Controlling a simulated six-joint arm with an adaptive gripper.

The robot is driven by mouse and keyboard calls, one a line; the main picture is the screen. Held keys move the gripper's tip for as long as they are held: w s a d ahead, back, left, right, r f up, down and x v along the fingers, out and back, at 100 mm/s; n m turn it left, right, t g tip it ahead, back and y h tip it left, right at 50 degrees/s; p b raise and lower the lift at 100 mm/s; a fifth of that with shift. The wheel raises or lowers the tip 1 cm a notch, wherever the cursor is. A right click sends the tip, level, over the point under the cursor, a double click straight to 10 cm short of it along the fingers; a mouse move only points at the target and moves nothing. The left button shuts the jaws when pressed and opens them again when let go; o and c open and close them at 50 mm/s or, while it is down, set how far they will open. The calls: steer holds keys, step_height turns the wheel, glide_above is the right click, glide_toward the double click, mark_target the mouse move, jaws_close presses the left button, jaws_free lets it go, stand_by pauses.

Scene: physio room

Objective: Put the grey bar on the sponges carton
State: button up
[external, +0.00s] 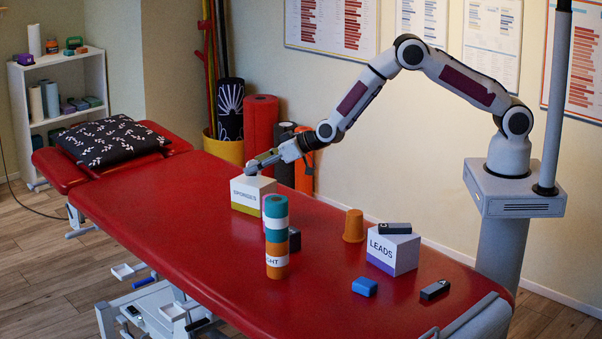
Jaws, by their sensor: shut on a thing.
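The sponges carton (244,196), a white box with a yellow lower band, stands on the far part of the red table. My gripper (259,164) is right above the carton's top, reaching in from the right. It is shut on a small grey piece, which I take for the grey bar (267,156). The fingers hide part of the bar. I cannot tell whether the bar touches the carton's top.
A stack of teal and orange cylinders (276,240) stands in front of the carton, with a dark block (295,240) behind it. To the right are an orange cup (353,226), the leads carton (389,254) with a dark bar (395,228) on top, a blue block (364,287) and another dark bar (435,289).

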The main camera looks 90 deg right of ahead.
steer(key=shift+f, duration=1.3)
steer(key=shift+f, duration=0.15)
steer(key=o, duration=1.1)
steer(key=shift+r, duration=0.2)
steer(key=v, duration=1.2)
steer(key=shift+f, duration=0.1)
